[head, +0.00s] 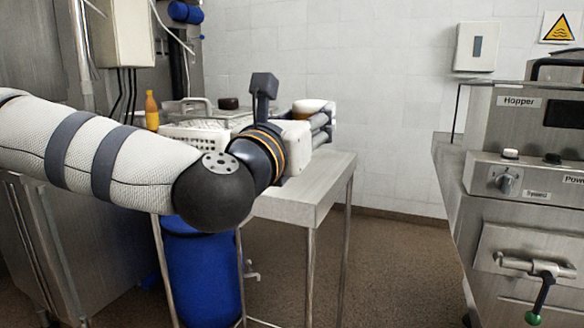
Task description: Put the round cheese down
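The round cheese (309,106) is a pale disc with a yellowish side, in the head view behind and above my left gripper. My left gripper (328,121) reaches over the steel table (308,194), with its dark fingers pointing right. Its fingers overlap the lower and right edge of the cheese. The underside of the cheese is hidden, so I cannot tell whether the fingers are closed on it or what bears it. My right gripper is not in view.
A white perforated basket (192,136) stands on the table left of the gripper, partly hidden by my arm. A dark round object (229,103) and an orange bottle (152,111) are near it. The table's front right is bare. A machine labelled Hopper (512,180) stands right, across open floor.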

